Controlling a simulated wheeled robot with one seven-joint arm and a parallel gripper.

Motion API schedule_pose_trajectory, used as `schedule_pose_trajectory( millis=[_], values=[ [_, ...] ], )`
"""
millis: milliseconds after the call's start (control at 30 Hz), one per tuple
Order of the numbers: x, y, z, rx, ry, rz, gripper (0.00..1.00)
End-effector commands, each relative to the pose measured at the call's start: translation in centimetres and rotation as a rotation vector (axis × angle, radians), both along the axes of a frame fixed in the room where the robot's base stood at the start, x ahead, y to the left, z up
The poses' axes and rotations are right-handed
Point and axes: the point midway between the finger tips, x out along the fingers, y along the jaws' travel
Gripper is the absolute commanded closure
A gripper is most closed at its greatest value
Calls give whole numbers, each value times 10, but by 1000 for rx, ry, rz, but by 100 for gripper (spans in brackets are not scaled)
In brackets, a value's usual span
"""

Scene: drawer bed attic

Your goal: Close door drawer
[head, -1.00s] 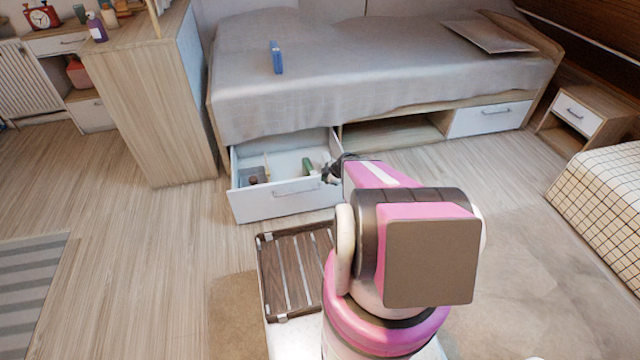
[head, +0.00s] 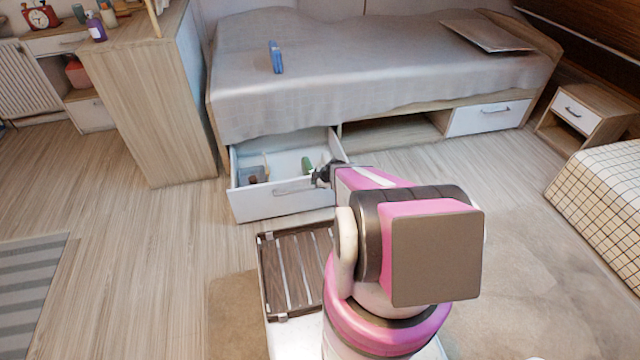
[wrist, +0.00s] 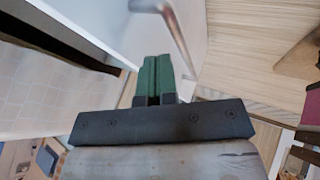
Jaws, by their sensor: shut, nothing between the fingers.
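The white drawer (head: 270,207) under the bed stands pulled out in the head view, with a few small items inside. Its bar handle (head: 293,188) is on the front face. My gripper (head: 322,176) is at the right part of the drawer front, near the right end of the handle. In the wrist view my gripper (wrist: 157,75) has its green fingers together with nothing between them. The metal handle (wrist: 172,25) passes just ahead of the fingertips, next to the white drawer front (wrist: 125,50). I cannot tell whether the fingers touch it.
The bed (head: 370,75) has an open shelf (head: 395,134) and another white drawer (head: 490,118), which is shut. A wooden cabinet (head: 145,115) stands left of the open drawer. Floor (head: 150,230) is clear to the left. A checked bed or sofa (head: 605,200) is at right.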

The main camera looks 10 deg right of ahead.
Motion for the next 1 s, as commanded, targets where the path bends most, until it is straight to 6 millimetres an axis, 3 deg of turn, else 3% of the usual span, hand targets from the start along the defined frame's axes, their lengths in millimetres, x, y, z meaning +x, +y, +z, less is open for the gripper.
schedule_pose_trajectory(
  millis=[167,667,1000],
  values=[
    [18,0,-1,0,1,1,100],
    [23,0,0,0,1,0,100],
    [64,0,-2,-1,-1,2,100]
  ],
)
